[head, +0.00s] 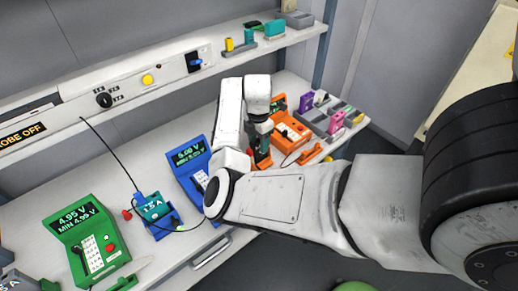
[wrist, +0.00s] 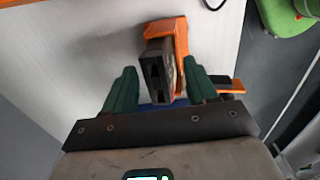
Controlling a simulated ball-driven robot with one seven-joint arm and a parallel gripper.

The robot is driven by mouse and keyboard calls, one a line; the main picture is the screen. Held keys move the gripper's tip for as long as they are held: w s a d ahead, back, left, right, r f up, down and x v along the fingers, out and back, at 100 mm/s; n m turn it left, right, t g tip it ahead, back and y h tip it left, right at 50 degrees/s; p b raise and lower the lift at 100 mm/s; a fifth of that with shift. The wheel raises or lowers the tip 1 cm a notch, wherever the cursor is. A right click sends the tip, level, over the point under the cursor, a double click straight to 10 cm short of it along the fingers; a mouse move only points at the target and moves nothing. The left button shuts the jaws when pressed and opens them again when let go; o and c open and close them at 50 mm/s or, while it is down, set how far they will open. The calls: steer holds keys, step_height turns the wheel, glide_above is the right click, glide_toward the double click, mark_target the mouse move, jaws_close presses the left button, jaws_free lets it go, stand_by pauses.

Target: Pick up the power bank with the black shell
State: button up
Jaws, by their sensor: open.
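A dark, black-sided block (wrist: 158,72), which looks like the black-shelled power bank, stands against an orange holder (wrist: 178,35) in the wrist view. My gripper (wrist: 160,68) has its two green fingers apart, one on each side of the block. In the head view, my gripper (head: 262,140) is low over the bench beside the orange holder (head: 263,161), and my arm hides most of the block.
To the right on the bench are an orange device (head: 291,131) and a grey tray (head: 346,109) with purple and pink items. A blue meter (head: 188,168), a teal pack (head: 152,207) and a green meter (head: 82,238) stand left. A shelf (head: 160,85) runs behind.

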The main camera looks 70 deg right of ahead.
steer(key=shift+f, duration=0.2)
jaws_close()
stand_by(0.4)
